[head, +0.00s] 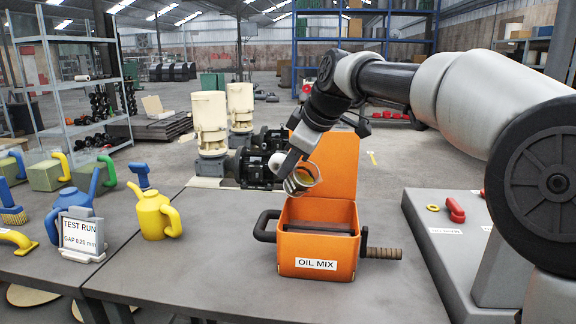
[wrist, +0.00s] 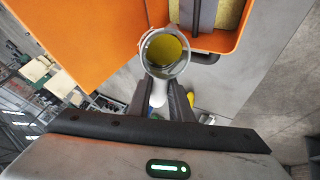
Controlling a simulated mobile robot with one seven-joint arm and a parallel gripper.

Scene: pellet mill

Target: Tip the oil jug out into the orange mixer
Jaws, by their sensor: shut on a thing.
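The orange mixer (head: 316,262), labelled OIL MIX, stands on the grey table with its lid (head: 335,165) up at the back. Dark bars show inside its open tub. My gripper (head: 290,180) is shut on the small clear oil jug (head: 311,171) and holds it above the tub, in front of the lid. Yellow oil shows in the jug, which looks somewhat tilted; I see no stream. In the wrist view the jug (wrist: 148,66) is beyond the fingers, with the mixer's rim (wrist: 243,22) at upper right and yellow inside the tub.
A black loop handle (head: 264,226) and a ribbed crank grip (head: 384,253) stick out from the mixer's sides. A yellow watering can (head: 152,212) and a TEST RUN sign (head: 80,235) stand at left. A grey slab with a red handle (head: 455,210) lies at right. The front table is clear.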

